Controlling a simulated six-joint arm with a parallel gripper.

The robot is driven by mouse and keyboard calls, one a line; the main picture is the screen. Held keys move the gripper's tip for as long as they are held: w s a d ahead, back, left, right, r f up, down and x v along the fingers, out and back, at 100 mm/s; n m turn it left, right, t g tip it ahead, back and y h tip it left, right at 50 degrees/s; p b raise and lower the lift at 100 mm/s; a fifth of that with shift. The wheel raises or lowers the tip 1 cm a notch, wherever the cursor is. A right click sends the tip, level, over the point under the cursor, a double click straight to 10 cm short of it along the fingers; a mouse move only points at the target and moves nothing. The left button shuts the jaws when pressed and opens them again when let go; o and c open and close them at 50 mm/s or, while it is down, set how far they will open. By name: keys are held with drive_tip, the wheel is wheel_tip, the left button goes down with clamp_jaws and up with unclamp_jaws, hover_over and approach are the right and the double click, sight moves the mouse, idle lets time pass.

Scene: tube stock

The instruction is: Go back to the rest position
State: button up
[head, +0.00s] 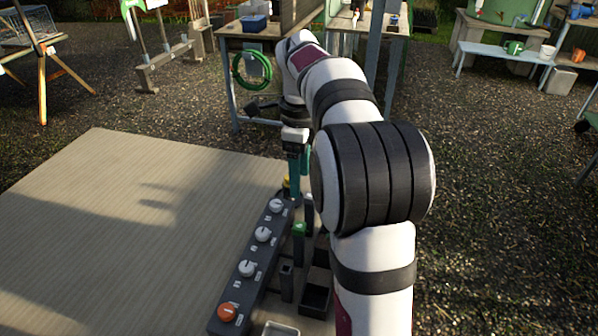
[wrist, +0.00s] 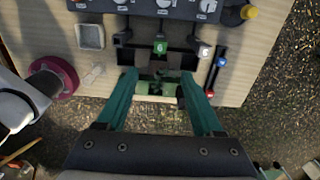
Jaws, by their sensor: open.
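My gripper (head: 298,172) hangs over the far right part of the wooden table, fingers pointing down, partly hidden by my own arm. In the wrist view its two teal fingers (wrist: 157,84) are spread apart, with nothing visibly held between them. A green-topped piece marked 6 (wrist: 160,47) stands in a dark holder ahead of the fingertips. A white-topped piece (wrist: 204,50) stands to its right. Green and dark shapes show between the fingers, too unclear to name. In the head view, a green-topped piece (head: 299,229) stands below my gripper.
A grey panel (head: 241,290) with white knobs and an orange knob (head: 228,312) runs beside the dark holders (head: 315,298). A pale square tray (wrist: 91,37) sits on the table. A red-and-blue piece (wrist: 215,75) lies near its edge. The table's left side (head: 110,220) is clear.

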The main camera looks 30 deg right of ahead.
drive_tip(key=s+a+f+n, duration=0.2)
drive_tip(key=s+a+n, duration=0.4)
drive_tip(key=s, duration=0.3)
drive_tip(key=s+a+f+n+y, duration=0.1)
drive_tip(key=s+a+f+n, duration=0.1)
drive_tip(key=s+a+n, duration=0.4)
drive_tip(key=s+a+f+n, duration=0.2)
drive_tip(key=s+a+n, duration=0.4)
drive_tip(key=s+n, duration=0.3)
drive_tip(key=s, duration=0.3)
drive_tip(key=shift+s+a+f+n+y, duration=0.2)
drive_tip(key=shift+s+n+y, duration=0.1)
drive_tip(key=shift+y, duration=0.1)
drive_tip(key=shift+o, duration=0.4)
drive_tip(key=shift+w, duration=0.1)
